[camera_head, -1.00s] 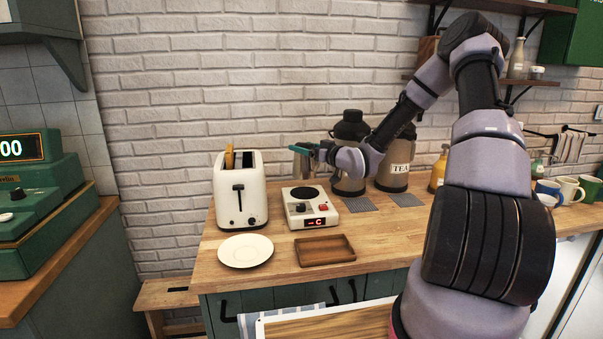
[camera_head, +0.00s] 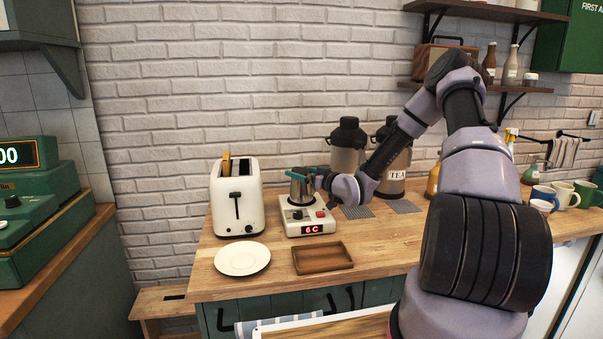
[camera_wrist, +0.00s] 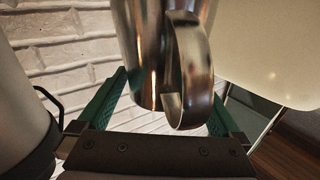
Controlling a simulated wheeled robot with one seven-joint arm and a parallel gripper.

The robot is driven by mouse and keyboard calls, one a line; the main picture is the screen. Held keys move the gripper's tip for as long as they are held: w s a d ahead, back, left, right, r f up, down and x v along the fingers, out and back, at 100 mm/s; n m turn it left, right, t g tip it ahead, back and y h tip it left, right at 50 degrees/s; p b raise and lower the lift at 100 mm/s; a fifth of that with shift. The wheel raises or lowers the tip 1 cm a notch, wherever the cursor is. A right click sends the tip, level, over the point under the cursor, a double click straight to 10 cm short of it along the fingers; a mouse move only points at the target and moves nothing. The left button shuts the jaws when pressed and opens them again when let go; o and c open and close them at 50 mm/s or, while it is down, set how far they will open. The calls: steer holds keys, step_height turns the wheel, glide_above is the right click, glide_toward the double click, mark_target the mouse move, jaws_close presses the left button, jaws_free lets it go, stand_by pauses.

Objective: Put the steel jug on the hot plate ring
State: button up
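The steel jug (camera_head: 299,189) stands upright over the ring at the top of the white hot plate (camera_head: 322,226) and hides the ring. Its base appears to rest there, though contact is hard to see. The hot plate's red display reads 6 C. My gripper (camera_head: 304,174) reaches in from the right at the jug's upper part, its green fingers on either side. In the wrist view, the jug (camera_wrist: 145,50) is between the fingers of my gripper (camera_wrist: 165,105), with its handle toward my palm. The fingers look closed on the jug's sides.
A white toaster (camera_head: 237,205) stands left of the hot plate. A white plate (camera_head: 242,259) and a wooden tray (camera_head: 322,258) lie in front. Two large flasks, one labelled TEA (camera_head: 397,172), stand behind my forearm. Grey mats (camera_head: 357,212) lie right of the hot plate.

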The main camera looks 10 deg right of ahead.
steer(key=shift+r, duration=0.15)
steer(key=v, duration=1.2)
steer(key=s+d+r+m+g+h, duration=0.25)
steer(key=s+r+h, duration=0.2)
steer(key=r, duration=0.25)
steer(key=s+d+r+m+g+h, duration=0.2)
steer(key=s+d+r+g+h, duration=0.15)
steer(key=r+h, duration=0.3)
steer(key=s+a+r+m+y, duration=0.1)
steer(key=s+a+r+m, duration=0.1)
steer(key=s+r, duration=0.2)
steer(key=s+a+r+m+g+y, duration=0.1)
steer(key=s+r, duration=0.3)
steer(key=s, duration=0.7)
steer(key=s+a+r+m+g+y, duration=0.1)
steer(key=s+a+r+m, duration=0.1)
steer(key=s+a+r, duration=0.2)
steer(key=s, duration=0.3)
steer(key=shift+s+r+m, duration=0.15)
steer(key=shift+s+m, duration=0.05)
steer(key=shift+m, duration=0.15)
